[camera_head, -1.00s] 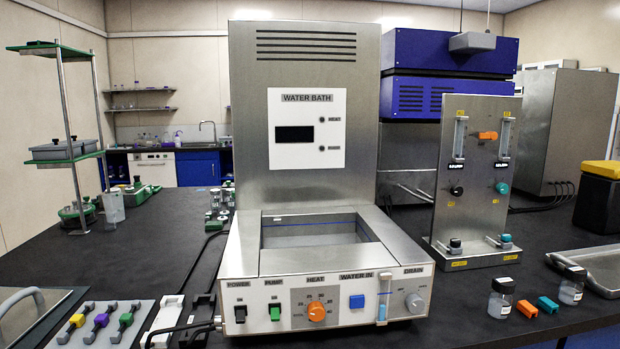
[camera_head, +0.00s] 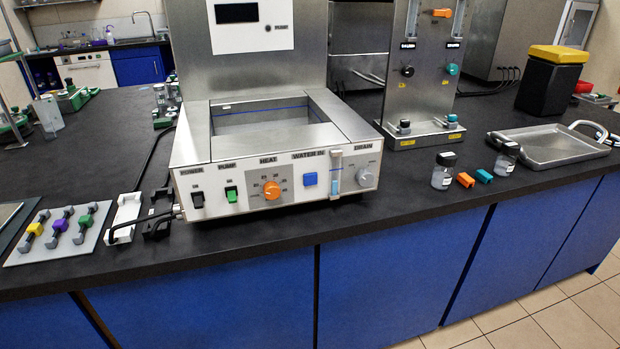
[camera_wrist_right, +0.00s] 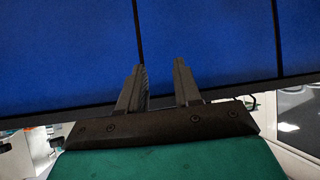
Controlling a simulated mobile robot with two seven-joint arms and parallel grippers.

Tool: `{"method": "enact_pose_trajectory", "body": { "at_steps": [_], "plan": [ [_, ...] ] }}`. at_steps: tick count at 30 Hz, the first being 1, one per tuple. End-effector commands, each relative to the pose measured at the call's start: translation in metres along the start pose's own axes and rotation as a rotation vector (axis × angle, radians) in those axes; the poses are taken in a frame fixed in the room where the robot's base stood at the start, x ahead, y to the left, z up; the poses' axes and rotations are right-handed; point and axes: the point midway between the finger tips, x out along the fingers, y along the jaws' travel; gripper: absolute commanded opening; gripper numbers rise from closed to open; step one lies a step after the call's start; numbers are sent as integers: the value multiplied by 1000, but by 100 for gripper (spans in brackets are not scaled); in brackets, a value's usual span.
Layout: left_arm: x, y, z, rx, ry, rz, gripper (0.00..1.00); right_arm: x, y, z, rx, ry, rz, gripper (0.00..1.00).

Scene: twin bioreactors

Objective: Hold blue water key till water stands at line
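The water bath (camera_head: 280,140) stands on the black bench, with a steel basin and a white front panel. The blue water key (camera_head: 310,179) sits under the WATER IN label, between the orange heat knob (camera_head: 271,190) and a clear sight tube (camera_head: 336,173) showing pale blue low down. A blue line (camera_head: 262,110) runs along the basin's inner wall. I cannot tell the water level. In the right wrist view my right gripper (camera_wrist_right: 160,80) is open and empty, its two fingers apart before the blue cabinet fronts. Neither gripper shows in the head view.
A valve panel (camera_head: 425,80) stands right of the bath. Two small jars, orange and teal clips, and a steel tray (camera_head: 550,147) lie further right. A rack with coloured clamps (camera_head: 58,234) lies left. Blue cabinets (camera_head: 385,270) drop below the bench edge.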

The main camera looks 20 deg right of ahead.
Motion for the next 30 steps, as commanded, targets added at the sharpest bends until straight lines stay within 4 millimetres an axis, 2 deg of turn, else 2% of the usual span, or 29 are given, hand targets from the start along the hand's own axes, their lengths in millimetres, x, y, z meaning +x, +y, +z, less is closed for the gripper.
{"method": "enact_pose_trajectory", "body": {
  "at_steps": [1,10,30],
  "plan": [
    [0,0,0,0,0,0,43,0,0,0,0,0,0,28],
    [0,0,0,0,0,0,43,0,0,0,0,0,0,0],
    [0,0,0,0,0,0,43,0,0,0,0,0,0,0]
  ]
}}
